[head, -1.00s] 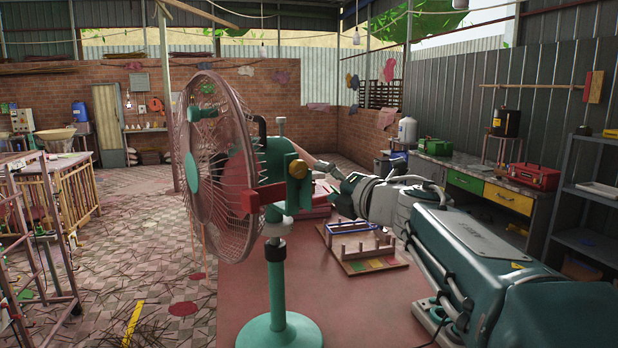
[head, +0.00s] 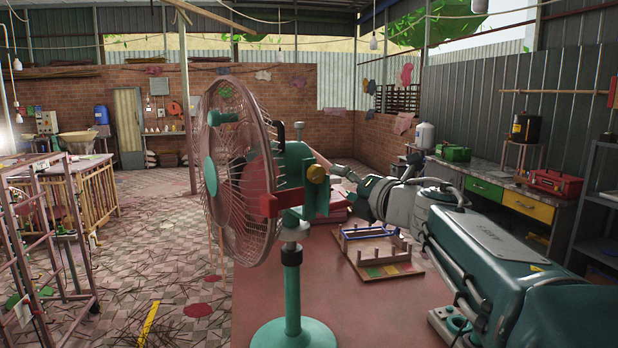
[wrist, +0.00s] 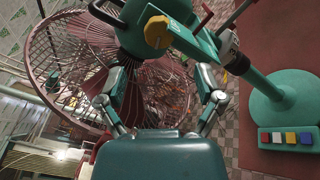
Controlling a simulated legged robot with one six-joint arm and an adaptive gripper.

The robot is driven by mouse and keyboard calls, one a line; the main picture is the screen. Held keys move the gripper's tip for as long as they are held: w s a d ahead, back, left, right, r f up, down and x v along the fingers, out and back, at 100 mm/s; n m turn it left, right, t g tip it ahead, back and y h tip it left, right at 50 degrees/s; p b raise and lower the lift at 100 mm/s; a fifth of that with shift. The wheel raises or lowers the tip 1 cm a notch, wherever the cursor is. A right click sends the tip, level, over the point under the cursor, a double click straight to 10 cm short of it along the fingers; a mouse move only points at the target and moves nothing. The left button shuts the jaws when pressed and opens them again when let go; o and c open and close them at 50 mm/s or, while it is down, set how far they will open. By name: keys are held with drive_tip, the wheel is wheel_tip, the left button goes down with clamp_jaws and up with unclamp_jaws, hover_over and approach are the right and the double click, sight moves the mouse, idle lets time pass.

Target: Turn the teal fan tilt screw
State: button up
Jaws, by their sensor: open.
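The teal fan (head: 292,250) stands upright on the table, its pink wire cage facing left. Its tilt screw is a yellow knob (head: 317,173) on the teal bracket at the side of the fan neck. In the wrist view the knob (wrist: 158,31) shows at top centre, beyond the open fingertips and slightly left of their middle. My gripper (wrist: 165,78) is open and empty, fingers spread wide, with the fan cage behind them. In the head view my gripper (head: 362,190) is right of the knob and apart from it in the picture; its fingertips are small and hard to make out.
The red-topped table (head: 260,290) carries the fan. A wooden rack (head: 405,272) with pegs stands right of the fan. Coloured buttons (wrist: 291,137) sit on the fan base. A metal rack frame (head: 45,240) is at left. The tiled floor between is mostly open.

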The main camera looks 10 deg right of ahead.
sight(320, 176)
drive_tip(key=x, duration=0.8)
drive_tip(key=shift+w+a, duration=0.15)
drive_tip(key=shift+w, duration=0.2)
drive_tip(key=c, duration=1.2)
